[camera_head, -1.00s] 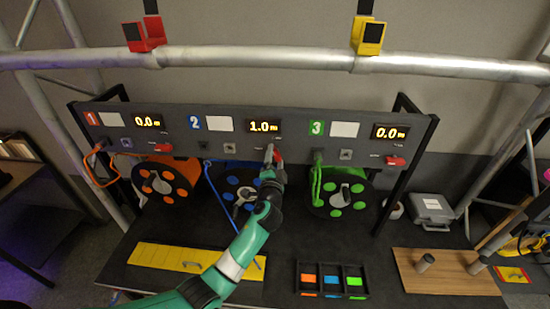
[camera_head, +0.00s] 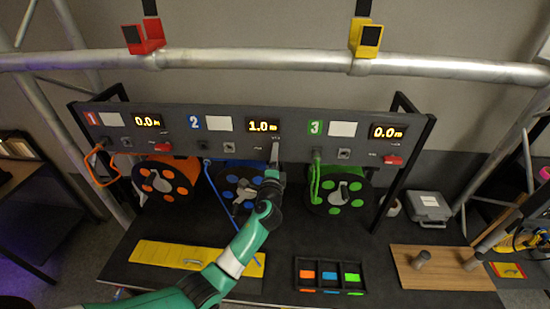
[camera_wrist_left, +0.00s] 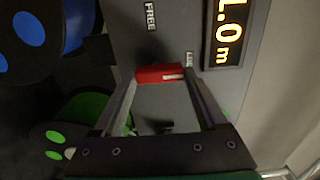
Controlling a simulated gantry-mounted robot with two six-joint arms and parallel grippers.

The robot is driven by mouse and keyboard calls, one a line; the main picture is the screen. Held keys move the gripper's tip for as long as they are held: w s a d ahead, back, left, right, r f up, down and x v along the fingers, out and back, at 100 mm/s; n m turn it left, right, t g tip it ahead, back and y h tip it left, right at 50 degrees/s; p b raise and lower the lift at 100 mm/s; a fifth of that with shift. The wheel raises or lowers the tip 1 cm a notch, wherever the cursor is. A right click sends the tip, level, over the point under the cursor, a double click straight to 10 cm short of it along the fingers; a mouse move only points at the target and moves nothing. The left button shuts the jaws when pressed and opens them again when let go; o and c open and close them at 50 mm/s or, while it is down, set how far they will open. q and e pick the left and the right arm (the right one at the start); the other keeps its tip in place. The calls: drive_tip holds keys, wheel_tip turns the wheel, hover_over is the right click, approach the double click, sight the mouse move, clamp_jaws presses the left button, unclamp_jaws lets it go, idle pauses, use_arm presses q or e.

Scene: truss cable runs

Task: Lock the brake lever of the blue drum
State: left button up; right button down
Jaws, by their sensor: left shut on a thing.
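The blue drum (camera_head: 231,180) sits under the dark panel's section 2, partly covered by my left arm; its blue discs also show in the left wrist view (camera_wrist_left: 30,28). Its display (camera_head: 262,126) reads 1.0 m. My left gripper (camera_head: 274,155) is at the panel just below that display. In the left wrist view my gripper's fingers (camera_wrist_left: 160,80) are shut on the red brake lever (camera_wrist_left: 160,73). The lever lies beside a small label near the display; the FREE label (camera_wrist_left: 150,15) is farther off. In the head view the lever is hidden by the gripper. My right gripper is not in view.
An orange drum (camera_head: 165,181) and a green drum (camera_head: 338,192) stand on either side, with red levers (camera_head: 163,147) (camera_head: 393,160). A sorting tray (camera_head: 330,291), a yellow panel (camera_head: 160,254) and a wooden board (camera_head: 445,275) lie in front.

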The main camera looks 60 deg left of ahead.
use_arm(q)
drive_tip(key=o, duration=1.3)
drive_tip(key=shift+d, duration=0.1)
drive_tip(key=v, duration=1.1)
drive_tip(key=shift+s+d, duration=0.2)
